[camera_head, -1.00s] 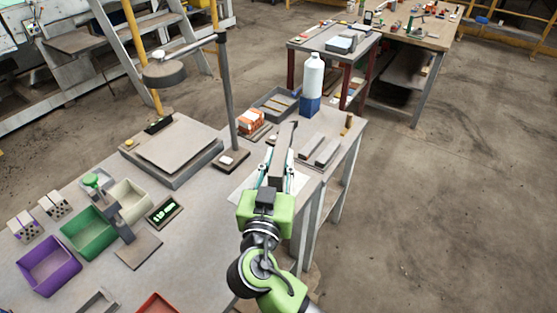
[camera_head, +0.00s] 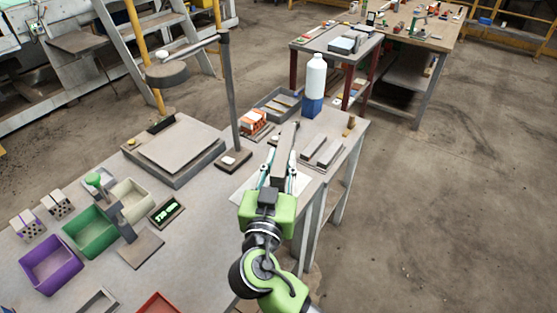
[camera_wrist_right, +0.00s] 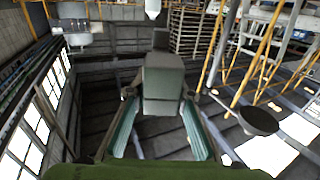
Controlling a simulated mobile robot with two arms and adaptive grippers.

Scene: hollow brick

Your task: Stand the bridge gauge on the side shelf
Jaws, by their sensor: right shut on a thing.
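My right gripper (camera_head: 278,182) is shut on a long grey block-like piece (camera_head: 285,158), which I take to be the bridge gauge. It points away from me, above the right end of the bench. In the right wrist view the grey piece (camera_wrist_right: 163,82) sits between the two teal-lined fingers (camera_wrist_right: 160,125). Its far end is partly hidden behind its near face. The grey surface at the bench's right end (camera_head: 343,128) may be the side shelf; I cannot tell for sure. My left gripper is not in view.
Two grey bars (camera_head: 328,152) lie just right of the held piece. A white bottle (camera_head: 316,78) above a blue block (camera_head: 313,106), a grey tray (camera_head: 275,103) and orange-white blocks (camera_head: 254,122) stand behind. A lamp post (camera_head: 231,95) rises to the left.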

